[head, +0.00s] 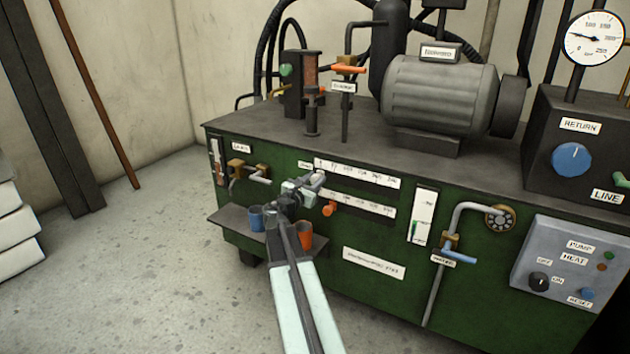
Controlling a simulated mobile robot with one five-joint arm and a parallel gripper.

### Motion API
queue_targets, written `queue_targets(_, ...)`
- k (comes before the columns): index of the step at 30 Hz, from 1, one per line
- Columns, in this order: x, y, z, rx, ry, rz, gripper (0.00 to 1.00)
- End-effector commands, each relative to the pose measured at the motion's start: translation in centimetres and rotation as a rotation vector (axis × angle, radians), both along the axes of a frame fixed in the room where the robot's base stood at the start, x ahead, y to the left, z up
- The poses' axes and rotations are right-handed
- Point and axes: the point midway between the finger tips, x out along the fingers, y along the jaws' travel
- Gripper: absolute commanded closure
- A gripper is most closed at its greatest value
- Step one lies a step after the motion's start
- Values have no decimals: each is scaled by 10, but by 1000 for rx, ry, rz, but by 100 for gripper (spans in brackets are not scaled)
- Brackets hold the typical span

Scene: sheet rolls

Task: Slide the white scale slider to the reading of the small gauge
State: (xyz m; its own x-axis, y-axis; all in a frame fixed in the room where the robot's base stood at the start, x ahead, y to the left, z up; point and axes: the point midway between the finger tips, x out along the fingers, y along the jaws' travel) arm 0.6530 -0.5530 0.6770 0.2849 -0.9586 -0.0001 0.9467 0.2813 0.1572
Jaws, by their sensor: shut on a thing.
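The white scale slider (318,179) is a pale knob at the left end of the upper white scale strip (365,174) on the green cabinet front. My gripper (304,189) is shut on it, and the jaws hide part of it. The scale's printed numbers are too small to read surely. A round white gauge (593,38) with a black needle is at the top right. Its needle points left and slightly up, and its dial carries numbers up to about 250. I cannot tell whether this is the small gauge.
An orange slider (330,208) sits on the lower scale strip (368,206), close below my gripper. A shelf (228,217) under my arm holds a blue cup (256,218) and an orange cup (306,236). A pipe with a blue-handled valve (457,255) stands right of the scales.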

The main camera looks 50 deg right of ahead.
Motion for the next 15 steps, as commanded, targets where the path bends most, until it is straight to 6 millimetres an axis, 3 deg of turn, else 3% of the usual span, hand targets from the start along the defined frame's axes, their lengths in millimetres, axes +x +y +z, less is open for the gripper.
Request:
queue_targets(5,-13,-3,0,-1,1,-3,100)
queue_targets(12,-71,-17,0,-1,1,-6,100)
queue_targets(15,-88,-22,0,-1,1,-5,100)
